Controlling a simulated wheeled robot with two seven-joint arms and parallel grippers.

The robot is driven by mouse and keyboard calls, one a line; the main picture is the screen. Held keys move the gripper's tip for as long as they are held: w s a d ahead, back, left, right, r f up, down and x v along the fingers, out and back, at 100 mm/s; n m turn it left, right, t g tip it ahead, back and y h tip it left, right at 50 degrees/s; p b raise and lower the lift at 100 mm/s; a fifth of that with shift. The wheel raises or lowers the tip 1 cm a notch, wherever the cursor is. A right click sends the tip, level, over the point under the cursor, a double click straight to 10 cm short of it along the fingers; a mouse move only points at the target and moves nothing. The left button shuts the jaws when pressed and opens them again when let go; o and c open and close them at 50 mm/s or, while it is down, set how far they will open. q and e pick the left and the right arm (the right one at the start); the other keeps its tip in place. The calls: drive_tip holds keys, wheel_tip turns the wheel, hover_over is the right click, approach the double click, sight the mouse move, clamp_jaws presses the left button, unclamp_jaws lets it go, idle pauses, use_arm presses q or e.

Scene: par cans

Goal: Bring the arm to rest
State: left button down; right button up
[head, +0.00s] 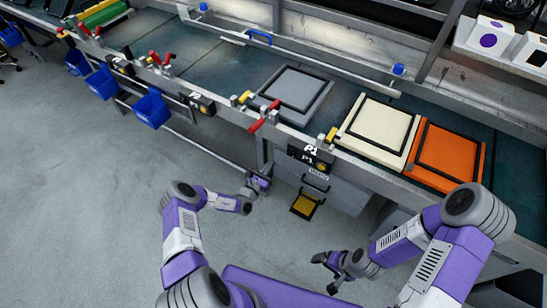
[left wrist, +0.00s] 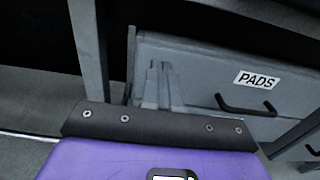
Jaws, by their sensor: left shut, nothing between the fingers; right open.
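My left gripper (head: 260,181) hangs in front of the bench, over the grey floor and left of the drawer cabinet. In the left wrist view its fingers (left wrist: 158,85) are together with nothing between them. They point toward a grey drawer front (left wrist: 205,75) labelled PADS; I cannot tell the gap. My right gripper (head: 326,268) is low at the centre right, in front of the bench and away from its top. It is open and appears empty, its fingers pointing left.
The bench carries a grey panel (head: 296,89), a cream panel (head: 351,139) and an orange panel (head: 472,131). Red clamp handles (head: 263,117) sit at its front edge. Blue bins (head: 151,108) hang at the left. The floor (head: 90,210) at left is clear.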

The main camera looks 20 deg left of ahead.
use_arm(q)
drive_tip(key=p+v, duration=0.2)
drive_tip(key=v, duration=0.6)
drive_tip(key=shift+s+f, duration=0.15)
drive_tip(key=shift+f, duration=0.05)
drive_tip(key=shift+d, duration=0.1)
